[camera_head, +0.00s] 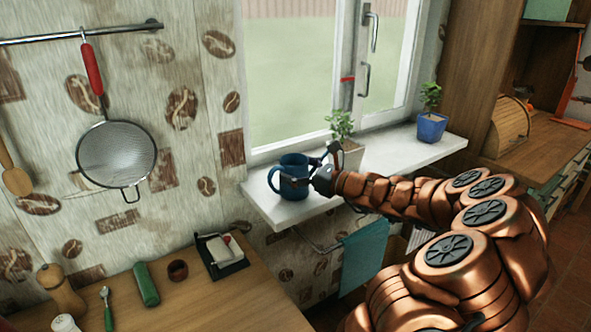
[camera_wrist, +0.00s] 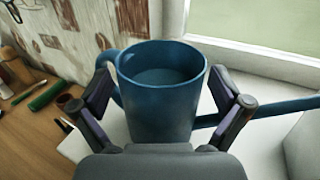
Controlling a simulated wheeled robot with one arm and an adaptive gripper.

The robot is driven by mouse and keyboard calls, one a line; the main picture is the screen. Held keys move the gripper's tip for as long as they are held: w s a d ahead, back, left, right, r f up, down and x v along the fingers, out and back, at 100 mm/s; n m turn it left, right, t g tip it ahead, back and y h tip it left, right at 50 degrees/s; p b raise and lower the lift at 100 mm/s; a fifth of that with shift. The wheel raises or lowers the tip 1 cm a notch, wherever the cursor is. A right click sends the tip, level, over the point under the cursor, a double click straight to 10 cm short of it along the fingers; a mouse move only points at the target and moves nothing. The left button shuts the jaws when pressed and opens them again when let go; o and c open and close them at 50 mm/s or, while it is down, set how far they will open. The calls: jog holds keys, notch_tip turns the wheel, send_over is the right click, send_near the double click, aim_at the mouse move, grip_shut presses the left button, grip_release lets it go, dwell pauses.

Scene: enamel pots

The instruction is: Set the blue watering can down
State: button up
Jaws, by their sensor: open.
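The blue watering can (camera_head: 293,178) stands upright on the white windowsill (camera_head: 415,155), near the sill's left end. In the wrist view the can (camera_wrist: 162,100) fills the middle, with its handle at the left and its long spout reaching right. My gripper (camera_head: 325,168) is at the can's right side in the head view. In the wrist view my gripper (camera_wrist: 170,105) has its two fingers spread on either side of the can, open, with small gaps visible beside it. The can's underside is hidden.
A white-potted plant (camera_head: 347,155) stands close behind my gripper on the sill, and a blue-potted plant (camera_head: 431,127) stands farther right. The window (camera_head: 295,80) is behind. A wooden counter (camera_head: 205,300) with small items lies below left.

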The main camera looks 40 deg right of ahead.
jog(key=v, duration=1.2)
jog(key=w+a+n+g+y, duration=0.2)
jog(key=a+n+g+y, duration=0.55)
jog(key=a, duration=1.05)
jog(key=s+a+f+n+g+h, duration=0.1)
jog(key=s+a+f+n+g, duration=0.2)
jog(key=a, duration=0.4)
jog(key=s+a+n+g+h, duration=0.2)
jog(key=s+a+n, duration=0.1)
jog(key=a+n, duration=0.25)
jog(key=s+a+f+n+g+h, duration=0.45)
jog(key=s+a+n, duration=0.3)
jog(key=s, duration=0.35)
jog(key=s+d+f+n+g+h, duration=0.1)
jog(key=s+d+f+n+h, duration=0.2)
jog(key=s+d+n+h, duration=0.3)
jog(key=shift+s+d+n+g+b, duration=0.4)
jog(key=shift+s+n, duration=0.55)
jog(key=shift+s, duration=1.4)
